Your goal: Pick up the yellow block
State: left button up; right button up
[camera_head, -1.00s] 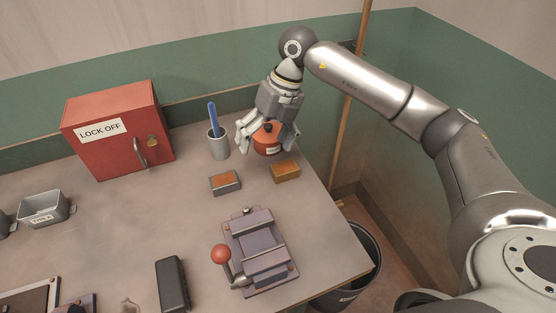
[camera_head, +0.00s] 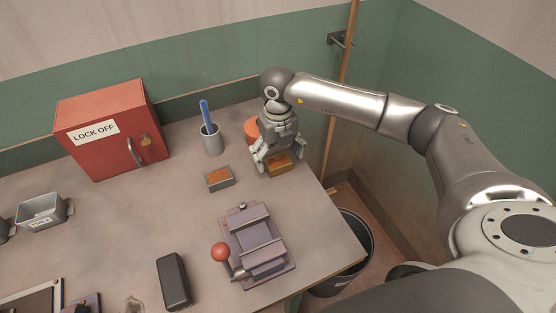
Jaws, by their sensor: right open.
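The yellow block (camera_head: 279,166) is a small ochre-yellow brick on the table near its right edge. My right gripper (camera_head: 276,166) points down over it, with its fingers spread open around or just above the block. The fingers hide part of the block, and I cannot tell whether they touch it. My left gripper is not in view.
An orange pot (camera_head: 251,129) stands just behind the gripper, partly hidden. A grey block with an orange top (camera_head: 219,179) lies to the left. A cup with a blue-handled tool (camera_head: 212,141), a red lock-off box (camera_head: 112,130) and a lever fixture (camera_head: 256,247) are nearby. A bin (camera_head: 350,250) stands below the table edge.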

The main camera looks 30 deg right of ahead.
jog(key=shift+f, duration=0.75)
jog(key=shift+w, duration=0.1)
jog(key=c, duration=1.6)
